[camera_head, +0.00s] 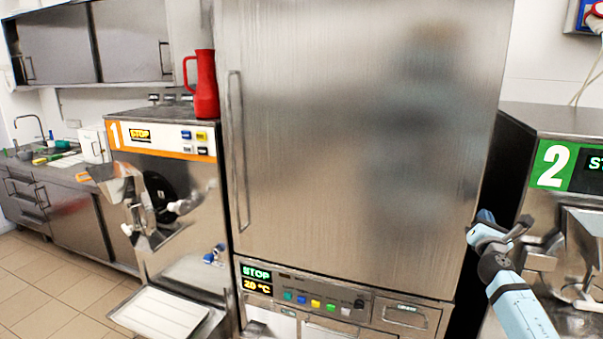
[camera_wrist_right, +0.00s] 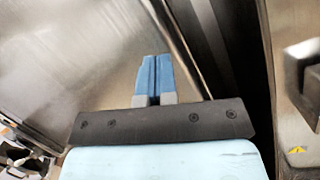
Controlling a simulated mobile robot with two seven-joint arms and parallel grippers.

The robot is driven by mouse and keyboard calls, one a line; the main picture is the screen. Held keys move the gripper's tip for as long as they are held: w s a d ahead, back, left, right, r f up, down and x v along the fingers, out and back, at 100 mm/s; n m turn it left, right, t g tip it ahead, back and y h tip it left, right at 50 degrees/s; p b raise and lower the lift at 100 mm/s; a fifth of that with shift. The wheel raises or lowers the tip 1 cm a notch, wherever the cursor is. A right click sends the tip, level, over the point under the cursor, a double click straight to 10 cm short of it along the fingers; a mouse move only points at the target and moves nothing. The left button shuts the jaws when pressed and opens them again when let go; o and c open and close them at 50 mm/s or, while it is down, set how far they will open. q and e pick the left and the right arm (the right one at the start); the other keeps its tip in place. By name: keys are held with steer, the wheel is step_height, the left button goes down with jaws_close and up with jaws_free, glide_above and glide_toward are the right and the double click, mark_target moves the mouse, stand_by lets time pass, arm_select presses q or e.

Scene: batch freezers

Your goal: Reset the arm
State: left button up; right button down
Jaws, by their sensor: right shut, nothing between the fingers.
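My right gripper (camera_head: 484,216) is at the right of the head view, in front of the gap between the tall steel cabinet (camera_head: 350,130) and machine 2 (camera_head: 560,190). In the right wrist view its two blue fingers (camera_wrist_right: 156,75) lie together, shut with nothing between them. Behind the fingers are the cabinet's steel face (camera_wrist_right: 70,60) and its edge. I cannot tell whether the fingertips touch the cabinet. My left gripper does not show in either view.
Machine 1 (camera_head: 180,190) stands left of the cabinet with a red jug (camera_head: 205,85) on top. A white tray (camera_head: 160,312) sits low before it. The cabinet door is closed, with a long vertical handle (camera_head: 238,150). A counter with a sink is at the far left.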

steer(key=s+a+f+m+g+y, duration=0.25)
steer(key=a+f+m, duration=0.25)
steer(key=f+m, duration=0.55)
steer(key=s+a+f+m+g+y, duration=0.2)
steer(key=s+a+f+m+y, duration=0.25)
steer(key=f+m, duration=0.65)
steer(key=s+a+f+m+g, duration=0.1)
steer(key=s+a+f, duration=0.3)
steer(key=s, duration=0.2)
steer(key=s+a+f+m+g, duration=0.1)
steer(key=s+a+f+m, duration=0.1)
steer(key=s+a+f, duration=0.3)
steer(key=s+a+f+g+y, duration=0.1)
steer(key=s+a+f, duration=0.1)
steer(key=s, duration=0.8)
steer(key=s+a+f, duration=0.2)
steer(key=s+a, duration=0.2)
steer(key=s, duration=0.6)
steer(key=s+a+f+g+y, duration=0.1)
steer(key=s+a+f, duration=0.1)
steer(key=s, duration=0.8)
steer(key=shift+a+f+g+y, duration=0.2)
steer(key=shift+a+g+y, duration=0.15)
steer(key=shift+a, duration=0.25)
steer(key=shift+m, duration=0.25)
